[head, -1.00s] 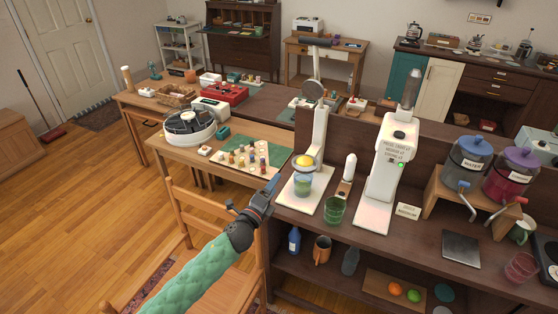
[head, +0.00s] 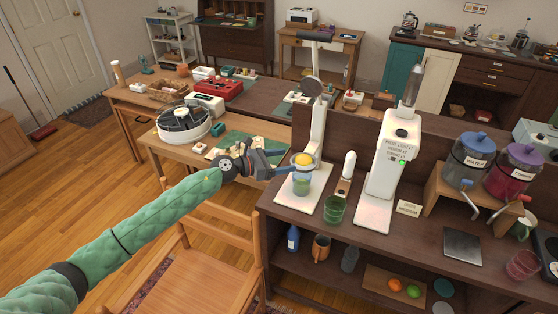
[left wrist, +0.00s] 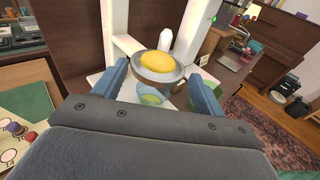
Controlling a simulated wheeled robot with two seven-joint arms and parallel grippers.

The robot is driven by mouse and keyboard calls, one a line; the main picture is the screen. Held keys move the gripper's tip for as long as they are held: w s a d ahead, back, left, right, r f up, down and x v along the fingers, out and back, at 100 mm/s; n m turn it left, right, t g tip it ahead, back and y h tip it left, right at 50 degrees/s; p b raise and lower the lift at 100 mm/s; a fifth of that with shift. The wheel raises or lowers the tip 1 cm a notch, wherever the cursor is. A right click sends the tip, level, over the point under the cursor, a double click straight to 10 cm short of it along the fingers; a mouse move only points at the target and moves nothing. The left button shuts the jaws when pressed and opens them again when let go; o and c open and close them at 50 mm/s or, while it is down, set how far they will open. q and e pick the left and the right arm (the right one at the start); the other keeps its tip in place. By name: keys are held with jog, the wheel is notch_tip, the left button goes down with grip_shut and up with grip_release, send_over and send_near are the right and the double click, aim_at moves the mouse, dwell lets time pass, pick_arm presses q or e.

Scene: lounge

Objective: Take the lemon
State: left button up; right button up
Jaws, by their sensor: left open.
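The yellow lemon (head: 303,159) sits in the round metal cup of the white press (head: 317,140) on the dark counter; it looks like a cut half, but I cannot be sure. In the left wrist view the lemon (left wrist: 157,60) lies in the cup between my fingers. A glass with green liquid (head: 302,184) stands below the cup. My left gripper (head: 291,161) is open, its blue fingers on either side of the cup, not closed on the lemon. My right gripper is not in view.
A green glass (head: 335,209) and a white machine (head: 388,170) stand to the right of the press. The press lever (head: 316,37) is raised above. A wooden chair (head: 215,235) stands below my left arm.

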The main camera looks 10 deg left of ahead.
aim_at(304, 156)
pick_arm(q)
jog(key=shift+x, duration=1.1)
jog(key=shift+w+d+p, duration=0.25)
jog(key=shift+d+p, duration=0.15)
jog(key=shift+d, duration=0.2)
jog(key=shift+w+d+f, duration=0.1)
jog(key=shift+w+d, duration=0.05)
jog(key=shift+d, duration=0.2)
jog(key=shift+w+d, duration=0.15)
jog(key=shift+d, duration=0.1)
jog(key=shift+w+d+f, duration=0.15)
jog(key=shift+w+d, duration=0.2)
jog(key=shift+d, duration=0.25)
jog(key=shift+w+d, duration=0.2)
jog(key=shift+d, duration=0.2)
jog(key=shift+w+d+b, duration=0.15)
jog(key=shift+d+b, duration=0.15)
jog(key=shift+d, duration=0.05)
jog(key=shift+f, duration=0.1)
jog(key=c, duration=0.8)
jog(key=shift+c, duration=0.5)
jog(key=shift+r+p, duration=0.5)
jog(key=shift+r, duration=0.25)
jog(key=shift+r+p, duration=1.25)
jog(key=shift+r, duration=0.55)
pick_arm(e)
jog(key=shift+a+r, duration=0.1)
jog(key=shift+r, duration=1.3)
